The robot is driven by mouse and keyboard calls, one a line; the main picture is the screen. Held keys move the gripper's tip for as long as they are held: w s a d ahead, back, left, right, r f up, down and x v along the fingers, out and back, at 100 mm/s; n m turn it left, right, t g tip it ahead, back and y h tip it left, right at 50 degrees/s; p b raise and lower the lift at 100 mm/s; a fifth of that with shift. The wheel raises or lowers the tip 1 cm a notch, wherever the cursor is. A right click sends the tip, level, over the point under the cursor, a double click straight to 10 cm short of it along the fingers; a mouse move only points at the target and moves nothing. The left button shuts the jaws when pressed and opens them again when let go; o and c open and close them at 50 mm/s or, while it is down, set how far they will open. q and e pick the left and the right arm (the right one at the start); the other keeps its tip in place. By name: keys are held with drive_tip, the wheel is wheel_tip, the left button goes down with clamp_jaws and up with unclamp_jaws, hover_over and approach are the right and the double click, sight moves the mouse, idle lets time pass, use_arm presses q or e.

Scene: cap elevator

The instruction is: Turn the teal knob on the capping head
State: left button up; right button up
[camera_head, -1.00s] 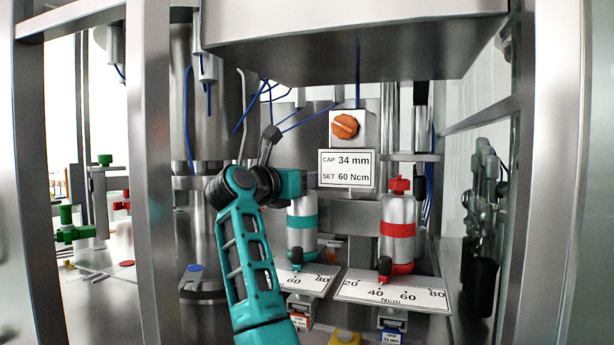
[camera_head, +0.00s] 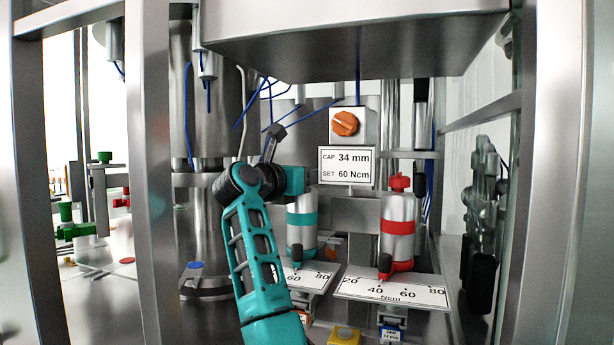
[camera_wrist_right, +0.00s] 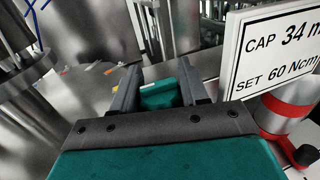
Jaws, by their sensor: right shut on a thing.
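The teal-banded capping head (camera_head: 302,221) stands left of the red-banded one, above a white scale plate (camera_head: 313,279). My right arm reaches up from the bottom middle to its top. My right gripper (camera_wrist_right: 158,88) is shut on the teal knob (camera_wrist_right: 160,96), which shows between its two dark fingers in the wrist view. In the head view the knob and the fingertips are hidden behind my teal hand. The pointer at the capping head's foot is near the 60 mark; its exact reading is too small to tell. My left gripper is not in view.
The red-banded capping head (camera_head: 397,228) with its red knob (camera_head: 399,182) stands close on the right. A sign (camera_head: 346,165) reads cap 34 mm, set 60 Ncm. An orange knob (camera_head: 345,123) sits above it. Metal posts frame both sides, with a large metal housing (camera_head: 350,35) overhead.

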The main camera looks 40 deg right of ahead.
drive_tip(key=shift+s+r+m+g+p, duration=0.15)
drive_tip(key=shift+m+g+p, duration=0.85)
drive_tip(key=shift+g, duration=0.9)
drive_tip(key=m+g+p, duration=0.1)
drive_tip(key=m+g, duration=0.1)
drive_tip(key=g, duration=0.1)
drive_tip(key=shift+s+p, duration=0.15)
drive_tip(key=shift+p, duration=0.2)
drive_tip(key=shift+s+m+g+y+p, duration=0.15)
drive_tip(key=shift+m+g+p, duration=0.2)
drive_tip(key=shift+m+g, duration=0.3)
drive_tip(key=shift+s+m+g+y+p, duration=0.15)
drive_tip(key=shift+m+g+p, duration=0.25)
drive_tip(key=shift+g, duration=0.35)
drive_tip(key=shift+a+m+g, duration=0.1)
drive_tip(key=shift+m+g, duration=0.25)
drive_tip(key=shift+g, duration=0.15)
drive_tip(key=shift+f+m+g+y, duration=0.2)
drive_tip(key=shift+m+g+y, duration=0.1)
drive_tip(key=shift+g, duration=0.1)
drive_tip(key=o, duration=0.7)
